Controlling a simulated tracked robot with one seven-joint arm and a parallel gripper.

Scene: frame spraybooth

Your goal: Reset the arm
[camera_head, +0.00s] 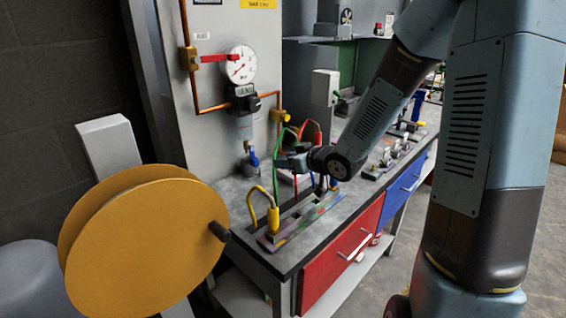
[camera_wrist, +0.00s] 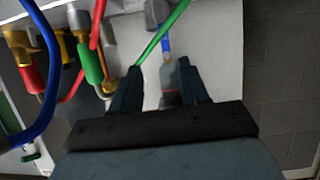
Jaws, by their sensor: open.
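My arm reaches in from the right of the head view, with my gripper (camera_head: 298,158) above the workbench (camera_head: 231,183), near the coloured hoses. In the wrist view my gripper (camera_wrist: 157,84) shows two dark fingers spread apart. A green hose (camera_wrist: 164,32) passes beyond the fingertips. A grey fitting with a blue part (camera_wrist: 167,72) shows between the fingers, seemingly beyond them; nothing appears gripped. A red-sleeved fitting (camera_wrist: 33,79) and a green-sleeved fitting (camera_wrist: 90,63) hang left of the fingers.
A pressure gauge (camera_head: 241,66) and copper pipes are on the grey panel behind. A yellow connector (camera_head: 273,218) stands in a rack on the bench. A large orange reel (camera_head: 146,245) stands at front left. Red (camera_head: 342,252) and blue (camera_head: 404,186) drawers face the open floor.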

